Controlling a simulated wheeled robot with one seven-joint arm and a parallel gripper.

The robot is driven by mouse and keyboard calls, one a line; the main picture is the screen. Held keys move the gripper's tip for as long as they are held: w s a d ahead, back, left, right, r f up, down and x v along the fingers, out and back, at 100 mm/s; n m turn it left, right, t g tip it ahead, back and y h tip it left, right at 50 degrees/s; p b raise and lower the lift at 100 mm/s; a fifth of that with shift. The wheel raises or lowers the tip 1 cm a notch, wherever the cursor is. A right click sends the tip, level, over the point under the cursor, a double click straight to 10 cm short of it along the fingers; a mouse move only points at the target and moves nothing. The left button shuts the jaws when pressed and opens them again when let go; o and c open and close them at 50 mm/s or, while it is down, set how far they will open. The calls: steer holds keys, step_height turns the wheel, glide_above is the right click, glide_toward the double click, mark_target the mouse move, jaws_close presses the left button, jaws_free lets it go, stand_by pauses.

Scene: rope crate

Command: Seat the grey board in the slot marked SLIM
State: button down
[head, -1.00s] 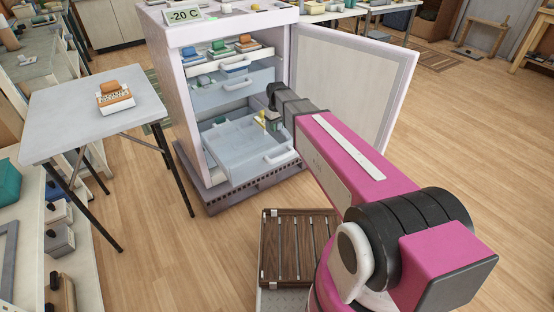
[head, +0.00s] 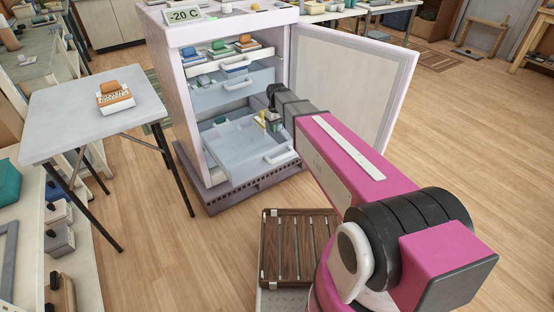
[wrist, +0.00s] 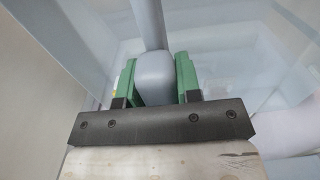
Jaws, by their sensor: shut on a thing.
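My gripper (wrist: 154,85) has green fingers and is shut on a smooth grey block with rounded edges, the top of the grey board (wrist: 154,72) as far as I can tell. Its lower part is hidden below the fingers. In the head view my gripper (head: 273,124) is at the right part of the freezer's pulled-out lower drawer (head: 228,155), partly hidden by my arm. A pale grey bar (wrist: 148,25) runs beyond the block in the wrist view. No SLIM marking is legible, and I cannot tell whether the board touches a slot.
The freezer door (head: 350,85) stands open close to the right of my arm. An upper drawer (head: 232,90) is above the lower one, with coloured items above it. The drawer handle (head: 282,156) juts forward. A grey table (head: 75,115) stands left with an orange-topped item (head: 114,95).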

mark_target(277, 134)
steer(key=shift+f, duration=2.2)
stand_by(2.1)
steer(key=c, duration=0.7)
jaws_free()
steer(key=shift+c, duration=0.2)
step_height(277, 134, up, 11)
steer(key=shift+f, duration=0.1)
steer(key=s+d+f+m, duration=0.3)
steer(key=s+d, duration=0.6)
steer(key=s, duration=0.1)
steer(key=s+d+f+m, duration=0.3)
steer(key=s+d, duration=0.7)
steer(key=s, duration=0.1)
steer(key=shift+d+m, duration=0.15)
steer(key=shift+m, duration=0.25)
